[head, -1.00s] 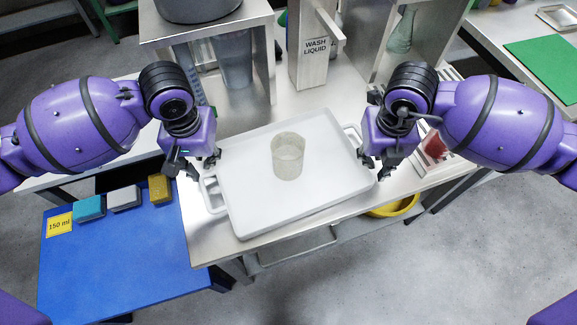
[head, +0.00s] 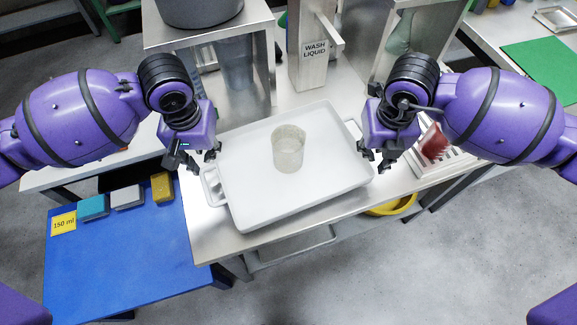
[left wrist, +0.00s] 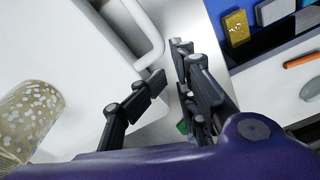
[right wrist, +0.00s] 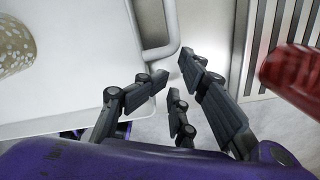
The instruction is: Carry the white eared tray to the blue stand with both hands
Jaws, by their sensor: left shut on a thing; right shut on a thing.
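The white eared tray (head: 262,200) is at the middle of the head view, over the metal bench, slightly turned. My left gripper (head: 203,164) is shut on the tray's left ear (left wrist: 152,40). My right gripper (head: 374,160) is shut on the right ear (right wrist: 165,45), which its fingers partly hide in the head view. The blue stand (head: 110,260) is at the lower left, lower than the bench. I cannot tell whether the tray touches the bench.
Teal, grey and yellow blocks (head: 162,186) and a yellow "150 ml" label (head: 63,223) lie along the stand's back edge. A wash liquid dispenser (head: 313,60) and metal frames stand behind the tray. A rack with a red item (head: 434,142) is at right. The stand's front is clear.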

